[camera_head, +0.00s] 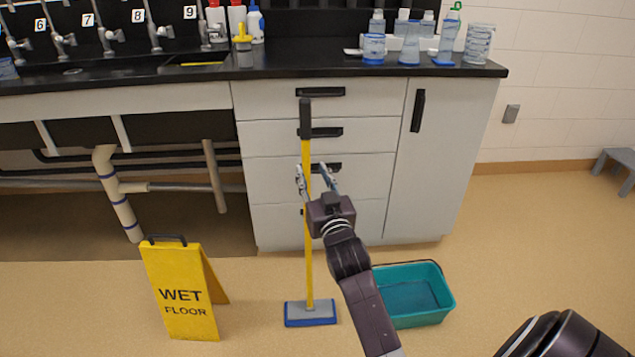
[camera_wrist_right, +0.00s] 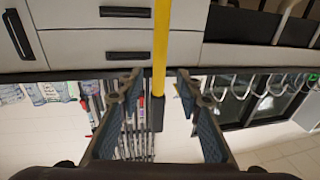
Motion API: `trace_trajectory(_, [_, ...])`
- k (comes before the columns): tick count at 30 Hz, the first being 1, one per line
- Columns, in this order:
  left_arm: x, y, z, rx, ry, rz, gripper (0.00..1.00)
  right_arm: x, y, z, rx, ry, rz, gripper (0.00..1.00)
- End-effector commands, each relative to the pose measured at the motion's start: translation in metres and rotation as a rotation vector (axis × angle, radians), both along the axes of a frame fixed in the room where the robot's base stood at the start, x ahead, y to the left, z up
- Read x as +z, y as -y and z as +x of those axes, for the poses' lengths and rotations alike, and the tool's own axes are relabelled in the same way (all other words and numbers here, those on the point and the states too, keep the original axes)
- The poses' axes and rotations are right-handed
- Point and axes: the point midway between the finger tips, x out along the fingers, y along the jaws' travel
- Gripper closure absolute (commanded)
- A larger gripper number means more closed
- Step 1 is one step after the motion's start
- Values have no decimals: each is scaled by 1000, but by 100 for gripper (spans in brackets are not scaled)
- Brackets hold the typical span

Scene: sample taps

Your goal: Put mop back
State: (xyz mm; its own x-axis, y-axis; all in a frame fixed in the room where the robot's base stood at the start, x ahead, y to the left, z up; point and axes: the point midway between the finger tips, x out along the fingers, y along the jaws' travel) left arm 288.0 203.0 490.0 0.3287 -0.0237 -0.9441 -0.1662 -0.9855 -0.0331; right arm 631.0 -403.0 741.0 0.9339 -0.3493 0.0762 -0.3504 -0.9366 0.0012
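The mop (camera_head: 307,235) stands upright on the floor in front of the cabinet drawers. It has a yellow handle, a black grip at the top and a flat grey and blue head. My right gripper (camera_head: 314,177) is at the upper part of the handle, below the black grip, with a finger on each side. In the right wrist view, the yellow handle (camera_wrist_right: 161,45) shows in the gap between the open fingers (camera_wrist_right: 157,80), apart from both. I cannot tell how deep it sits between them. My left gripper is not in view.
A yellow wet floor sign (camera_head: 180,292) stands left of the mop. A teal bucket (camera_head: 412,297) is on the floor to its right, beside my right arm. Bottles and beakers stand on the black counter (camera_head: 300,62) above the drawers. Floor at the right is open.

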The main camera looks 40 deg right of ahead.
Motion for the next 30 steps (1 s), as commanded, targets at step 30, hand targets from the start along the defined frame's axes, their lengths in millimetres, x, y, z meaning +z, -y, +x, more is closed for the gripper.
trace_trajectory(30, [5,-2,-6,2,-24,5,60,-237,-183,-303,361,-1204,102,67])
